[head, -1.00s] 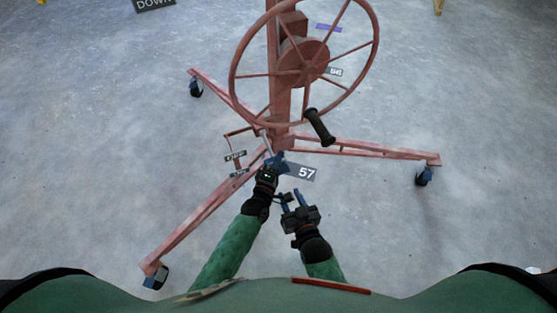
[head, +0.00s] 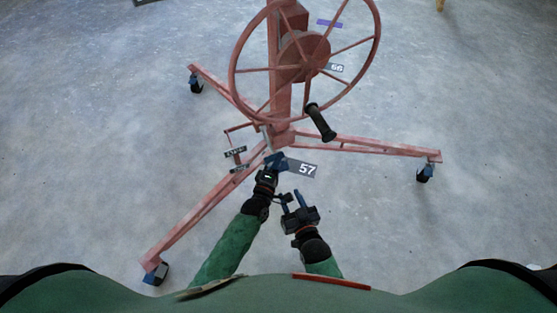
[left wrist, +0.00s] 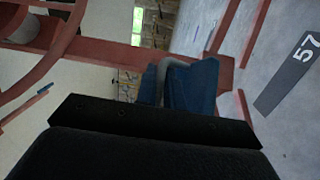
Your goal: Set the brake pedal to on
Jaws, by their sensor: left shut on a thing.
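The red panel lift's base (head: 280,136) stands ahead, with legs spreading out. My left gripper (head: 275,158) is low by the post, shut on a grey bar (head: 265,137) that rises just above its blue fingers. The bar also shows between the fingers in the left wrist view (left wrist: 165,76). I cannot tell whether this bar is the brake pedal. Left of it, a thin red linkage (head: 232,132) carries two small dark labels (head: 235,152), too small to read. My right gripper (head: 292,198) is open and empty, lower and to the right.
A large red handwheel (head: 235,88) with a black handle (head: 320,122) hangs above the grippers. A tag marked 57 (head: 302,168) is right of my left gripper. The front left leg (head: 205,205) ends in a caster (head: 156,273). Open concrete floor surrounds the base.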

